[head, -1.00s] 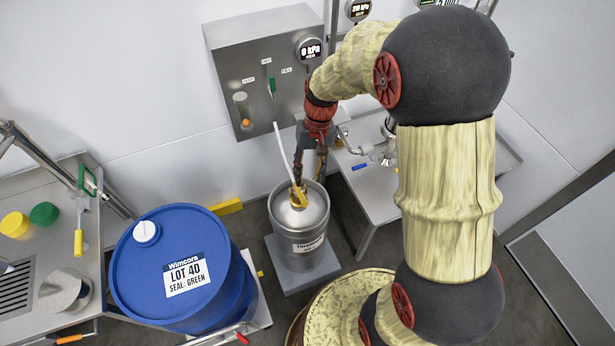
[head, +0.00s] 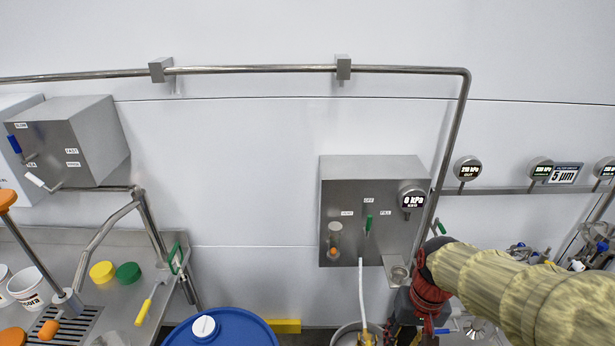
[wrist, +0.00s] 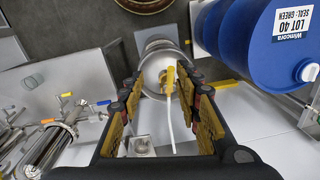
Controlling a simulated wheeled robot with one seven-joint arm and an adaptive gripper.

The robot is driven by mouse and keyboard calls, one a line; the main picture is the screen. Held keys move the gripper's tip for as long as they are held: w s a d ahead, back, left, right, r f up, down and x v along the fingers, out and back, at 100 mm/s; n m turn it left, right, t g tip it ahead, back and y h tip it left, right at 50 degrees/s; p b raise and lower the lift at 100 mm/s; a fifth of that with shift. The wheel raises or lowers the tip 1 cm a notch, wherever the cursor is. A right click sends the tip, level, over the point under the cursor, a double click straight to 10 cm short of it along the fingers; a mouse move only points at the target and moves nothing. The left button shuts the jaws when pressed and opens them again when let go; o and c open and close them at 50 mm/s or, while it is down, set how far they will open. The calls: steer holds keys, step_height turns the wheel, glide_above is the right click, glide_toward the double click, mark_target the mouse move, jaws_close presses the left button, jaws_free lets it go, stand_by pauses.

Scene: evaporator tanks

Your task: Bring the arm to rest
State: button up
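My gripper (wrist: 165,88) is open in the wrist view, its two yellow-padded fingers wide apart. In the head view my gripper (head: 408,335) is at the bottom edge, partly cut off. A steel keg (wrist: 153,58) stands beyond the fingers, and its yellow coupler (wrist: 170,80) with a white hose (wrist: 171,125) shows in the gap between them. I see no finger closed on it. In the head view only the rim of the keg (head: 340,335) shows, left of my gripper. My arm reaches in from the right.
A steel wall panel (head: 345,200) with a green-handled switch and a 0 kPa gauge (head: 412,199) is close behind my gripper. A blue drum (wrist: 265,45) stands beside the keg. A bench (head: 100,310) is at left. Pipes and valves (wrist: 55,140) are at the other side.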

steer(key=s+a+r+n+t, duration=0.1)
steer(key=s+r+t, duration=0.4)
steer(key=r, duration=0.8)
steer(key=s, duration=0.3)
steer(key=shift+a+r+t+h, duration=0.3)
steer(key=shift+a+r, duration=0.05)
steer(key=shift+a, duration=0.05)
